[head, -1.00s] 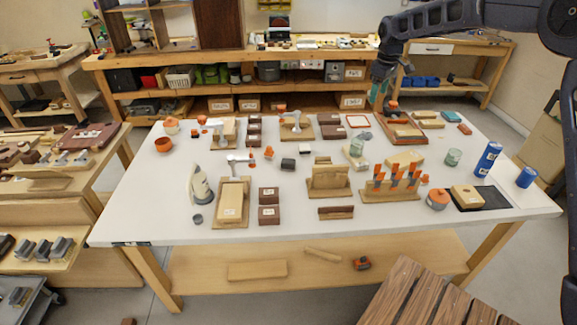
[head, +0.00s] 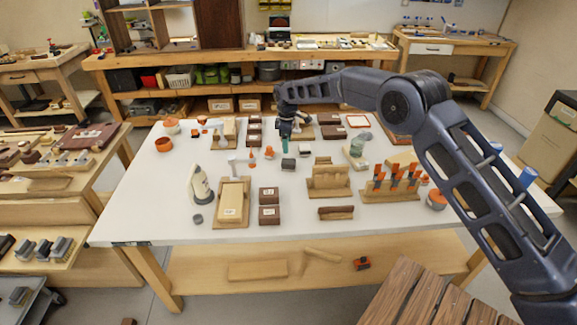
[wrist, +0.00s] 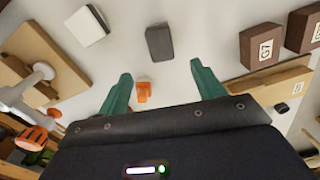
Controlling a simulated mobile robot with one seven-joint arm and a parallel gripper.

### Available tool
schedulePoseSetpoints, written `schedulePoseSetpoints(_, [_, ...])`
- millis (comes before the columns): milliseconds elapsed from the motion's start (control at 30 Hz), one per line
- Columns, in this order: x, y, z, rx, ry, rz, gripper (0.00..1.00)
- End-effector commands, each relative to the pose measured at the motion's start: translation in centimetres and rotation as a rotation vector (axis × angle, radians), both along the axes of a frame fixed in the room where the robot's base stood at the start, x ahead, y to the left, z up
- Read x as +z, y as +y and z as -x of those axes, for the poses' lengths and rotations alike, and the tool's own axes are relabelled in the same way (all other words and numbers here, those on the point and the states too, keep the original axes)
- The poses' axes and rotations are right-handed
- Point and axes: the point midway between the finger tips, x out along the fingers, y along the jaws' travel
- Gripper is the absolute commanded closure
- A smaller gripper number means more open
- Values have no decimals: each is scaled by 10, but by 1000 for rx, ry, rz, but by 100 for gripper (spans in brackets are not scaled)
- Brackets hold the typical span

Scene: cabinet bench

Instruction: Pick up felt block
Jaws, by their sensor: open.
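A small dark grey block (head: 288,164), which looks like the felt block, lies on the white table, left of the table's middle. In the wrist view the grey block (wrist: 159,42) lies beyond my fingertips, roughly in line with the gap between them. My gripper (head: 285,146) points down over the table, just behind the block in the head view. In the wrist view my gripper (wrist: 161,72) has its two green fingers spread, with nothing held between them. I cannot tell its exact height.
A small orange piece (wrist: 143,92) shows between the fingers in the wrist view. A white-topped block (wrist: 87,25) lies left of the grey block. A brown G7 block (wrist: 262,45) stands at right. A clamp with an orange handle (wrist: 31,136) is at lower left. Bare table surrounds the grey block.

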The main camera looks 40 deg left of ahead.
Motion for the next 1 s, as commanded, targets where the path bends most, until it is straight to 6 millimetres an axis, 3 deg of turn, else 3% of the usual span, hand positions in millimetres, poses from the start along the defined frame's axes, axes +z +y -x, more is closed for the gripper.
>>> schedulePoseSetpoints(333, [-44,-1,0,-1,0,1,33])
schedulePoseSetpoints(633, [-64,-3,-1,-1,0,2,33])
schedulePoseSetpoints(1000, [-105,-6,-1,-2,0,0,33])
